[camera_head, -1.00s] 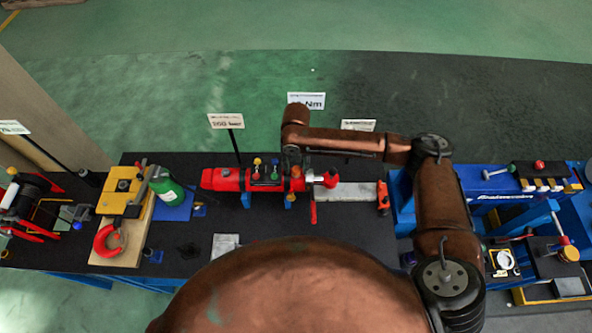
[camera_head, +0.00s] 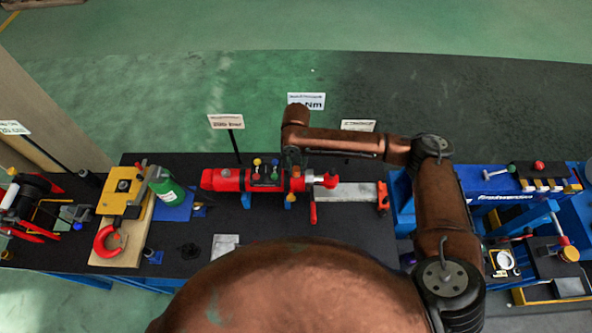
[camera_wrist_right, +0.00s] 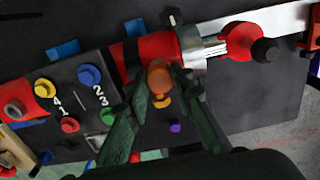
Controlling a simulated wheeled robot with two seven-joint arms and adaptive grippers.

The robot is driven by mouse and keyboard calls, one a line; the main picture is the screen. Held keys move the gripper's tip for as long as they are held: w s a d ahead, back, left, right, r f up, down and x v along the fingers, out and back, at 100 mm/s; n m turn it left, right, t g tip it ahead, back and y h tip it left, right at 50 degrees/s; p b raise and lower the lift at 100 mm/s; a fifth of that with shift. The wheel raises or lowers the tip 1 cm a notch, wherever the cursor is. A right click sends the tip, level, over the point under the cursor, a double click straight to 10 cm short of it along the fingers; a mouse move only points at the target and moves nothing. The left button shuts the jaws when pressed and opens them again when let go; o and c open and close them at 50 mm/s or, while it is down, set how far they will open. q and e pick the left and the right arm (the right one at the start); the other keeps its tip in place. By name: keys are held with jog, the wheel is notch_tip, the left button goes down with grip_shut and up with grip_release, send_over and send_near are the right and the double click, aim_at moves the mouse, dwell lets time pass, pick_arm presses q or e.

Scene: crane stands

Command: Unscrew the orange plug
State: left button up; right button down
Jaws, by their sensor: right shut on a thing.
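The orange plug (camera_wrist_right: 159,73) sits at the red cylinder (camera_wrist_right: 150,49), close to its rod end, in the right wrist view. My right gripper (camera_wrist_right: 161,82) is shut on the plug, with one dark green finger on each side of it. How far the plug is threaded in cannot be seen. My left gripper is not in view.
A dark block (camera_wrist_right: 92,118) with several coloured, numbered caps adjoins the cylinder, close to my fingers. A shiny rod (camera_wrist_right: 204,47) with a red end (camera_wrist_right: 238,40) sticks out to the right. A green bottle (camera_head: 168,190) and a red hook (camera_head: 107,241) are at the left.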

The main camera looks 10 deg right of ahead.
jog(key=shift+r, duration=0.1)
dwell(0.5)
jog(key=n+p, duration=0.1)
jog(key=n, duration=0.1)
jog(key=shift+r+n, duration=0.15)
jog(key=shift+n, duration=0.15)
jog(key=shift+n+p, duration=0.4)
jog(key=shift+n, duration=0.9)
jog(key=n, duration=0.2)
jog(key=shift+w+n+p, duration=0.1)
jog(key=shift+n+p, duration=0.2)
jog(key=shift+p, duration=0.1)
jog(key=shift+n, duration=1.3)
